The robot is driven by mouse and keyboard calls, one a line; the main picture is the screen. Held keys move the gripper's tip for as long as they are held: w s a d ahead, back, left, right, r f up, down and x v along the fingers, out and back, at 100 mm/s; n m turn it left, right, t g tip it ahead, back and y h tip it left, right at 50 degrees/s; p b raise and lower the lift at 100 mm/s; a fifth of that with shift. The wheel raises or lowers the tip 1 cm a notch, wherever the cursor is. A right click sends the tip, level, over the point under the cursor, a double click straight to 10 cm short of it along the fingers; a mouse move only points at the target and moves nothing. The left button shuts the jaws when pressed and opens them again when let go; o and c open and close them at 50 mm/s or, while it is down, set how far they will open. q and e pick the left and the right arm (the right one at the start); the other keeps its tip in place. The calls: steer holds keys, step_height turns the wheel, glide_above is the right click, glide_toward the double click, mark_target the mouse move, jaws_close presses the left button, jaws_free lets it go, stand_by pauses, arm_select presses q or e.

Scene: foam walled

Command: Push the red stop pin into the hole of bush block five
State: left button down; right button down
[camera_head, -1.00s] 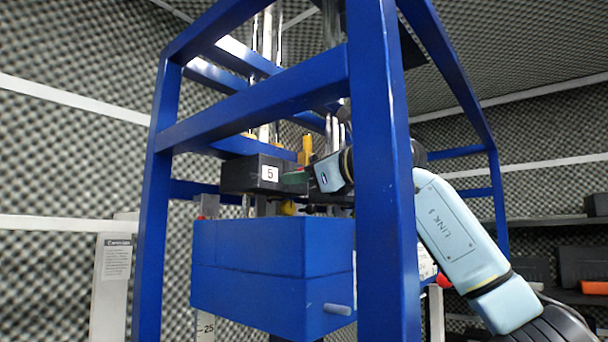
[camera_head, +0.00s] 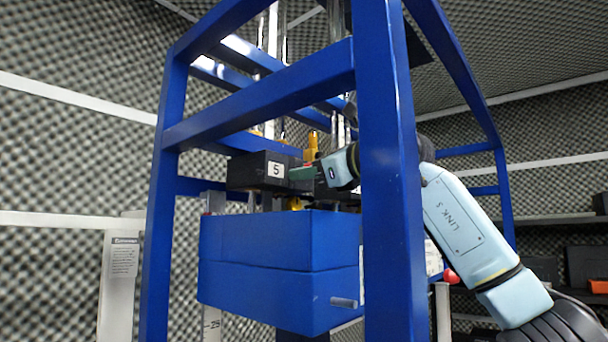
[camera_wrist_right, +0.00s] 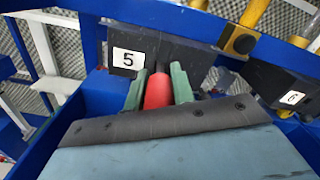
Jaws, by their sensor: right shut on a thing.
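Bush block five (camera_head: 243,170) is a black block with a white "5" label, inside the blue frame. It also shows in the right wrist view (camera_wrist_right: 170,52). The red stop pin (camera_wrist_right: 158,90) lies between the green fingers of my right gripper (camera_wrist_right: 159,78), pointing at the face of the block to the right of the label. My right gripper (camera_head: 302,173) is shut on the pin, close up against the block. The pin's tip and the hole are hidden, so I cannot tell how deep it sits. My left gripper is out of view.
Blue frame posts (camera_head: 388,200) and crossbars surround the block; my right arm passes behind the near post. A large blue box (camera_head: 280,245) is below. A block labelled "6" (camera_wrist_right: 275,90) and a yellow post (camera_wrist_right: 240,38) stand to the right in the wrist view.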

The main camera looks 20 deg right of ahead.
steer(key=shift+b+v, duration=0.8)
steer(key=shift+v, duration=0.9)
steer(key=shift+b+v, duration=0.85)
steer(key=shift+v, duration=1.5)
steer(key=shift+p, duration=0.45)
